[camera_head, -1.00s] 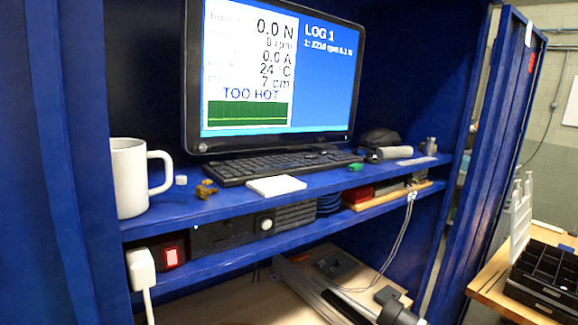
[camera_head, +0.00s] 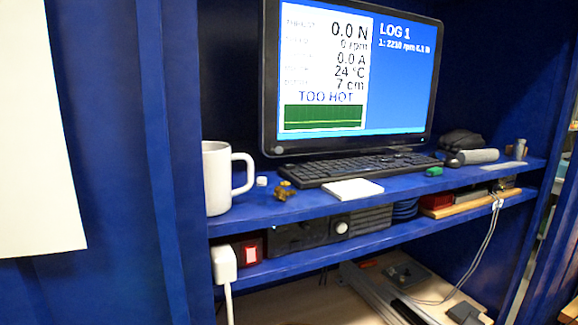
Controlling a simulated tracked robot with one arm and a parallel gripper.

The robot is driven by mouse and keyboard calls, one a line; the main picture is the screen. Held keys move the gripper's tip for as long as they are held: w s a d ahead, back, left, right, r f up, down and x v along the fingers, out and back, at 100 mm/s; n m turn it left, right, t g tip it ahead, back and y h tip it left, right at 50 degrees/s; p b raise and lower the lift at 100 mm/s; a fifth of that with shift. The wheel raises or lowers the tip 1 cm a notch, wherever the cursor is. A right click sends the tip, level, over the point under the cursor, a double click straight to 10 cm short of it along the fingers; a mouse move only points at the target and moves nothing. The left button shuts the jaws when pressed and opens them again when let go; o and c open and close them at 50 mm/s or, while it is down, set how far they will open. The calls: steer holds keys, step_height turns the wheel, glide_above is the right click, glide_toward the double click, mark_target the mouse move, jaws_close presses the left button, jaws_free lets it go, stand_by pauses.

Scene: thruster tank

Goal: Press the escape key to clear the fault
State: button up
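A black keyboard (camera_head: 350,168) lies on the upper blue shelf, below the monitor. Its single keys are too small to tell apart, so I cannot pick out the escape key; the keyboard's left end is near the small brass part. The monitor (camera_head: 350,75) reads 0.0 N, 0 rpm, 0.0 A, 24 °C, 7 cm and "TOO HOT" above a green graph, with "LOG 1" and one line on the blue right side. My gripper is not in view.
A white mug (camera_head: 220,178) stands at the shelf's left end. A brass part (camera_head: 284,190) and a white pad (camera_head: 352,189) lie in front of the keyboard. A green item (camera_head: 433,171) lies at its right. Blue cabinet walls flank the shelf; a lower shelf holds equipment (camera_head: 300,236).

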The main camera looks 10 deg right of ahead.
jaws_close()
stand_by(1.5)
